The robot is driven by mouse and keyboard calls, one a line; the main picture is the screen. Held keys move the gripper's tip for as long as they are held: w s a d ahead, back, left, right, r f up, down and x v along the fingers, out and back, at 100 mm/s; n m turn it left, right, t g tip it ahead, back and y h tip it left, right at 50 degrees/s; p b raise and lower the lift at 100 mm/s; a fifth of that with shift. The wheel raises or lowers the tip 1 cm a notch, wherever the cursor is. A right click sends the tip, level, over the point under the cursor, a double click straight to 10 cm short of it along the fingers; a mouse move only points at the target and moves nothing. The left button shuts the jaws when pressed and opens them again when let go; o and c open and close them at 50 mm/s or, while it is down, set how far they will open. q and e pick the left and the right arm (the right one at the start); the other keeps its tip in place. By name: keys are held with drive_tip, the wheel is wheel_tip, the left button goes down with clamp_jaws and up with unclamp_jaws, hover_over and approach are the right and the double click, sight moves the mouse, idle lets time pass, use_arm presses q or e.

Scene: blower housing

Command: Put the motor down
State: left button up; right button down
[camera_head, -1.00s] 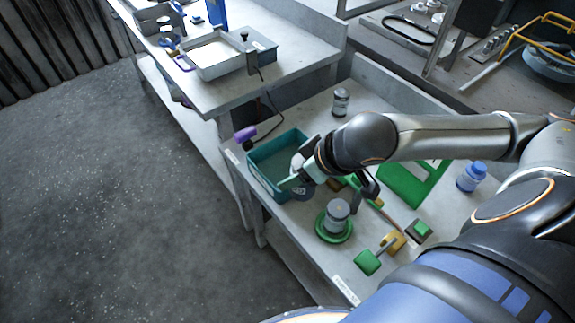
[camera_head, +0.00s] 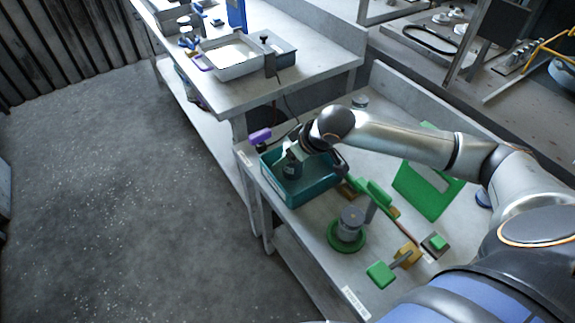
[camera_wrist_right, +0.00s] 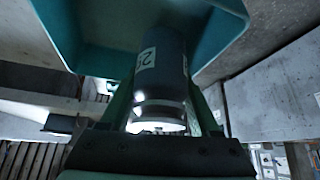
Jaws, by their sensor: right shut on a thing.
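My right gripper (camera_head: 291,157) comes in from the right and points down over the teal bin (camera_head: 301,199). It is shut on a motor, a dark grey cylinder (camera_head: 293,169), within the bin's opening. In the right wrist view the motor (camera_wrist_right: 165,65) has a white numbered label and a shiny metal end, and sits between the fingers of the gripper (camera_wrist_right: 160,110). The teal bin's wall (camera_wrist_right: 215,45) shows behind it. I cannot tell whether the motor touches the bin floor. My left gripper is not in view.
A similar grey cylinder (camera_head: 351,222) stands on a green round base in front of the bin. Green and yellow fixtures (camera_head: 381,274) and a green frame (camera_head: 425,195) lie to the right. A purple-handled tool (camera_head: 260,135) is behind the bin. Another bench holds a tray (camera_head: 232,70).

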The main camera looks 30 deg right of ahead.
sight(288, 166)
drive_tip(key=shift+w+f, duration=0.2)
drive_tip(key=shift+w, duration=0.05)
drive_tip(key=shift+f, duration=1.55)
drive_tip(key=shift+f, duration=0.15)
drive_tip(key=shift+c, duration=2)
unclamp_jaws()
drive_tip(key=p+v, duration=0.1)
drive_tip(key=v, duration=1.1)
drive_tip(key=shift+s, duration=0.1)
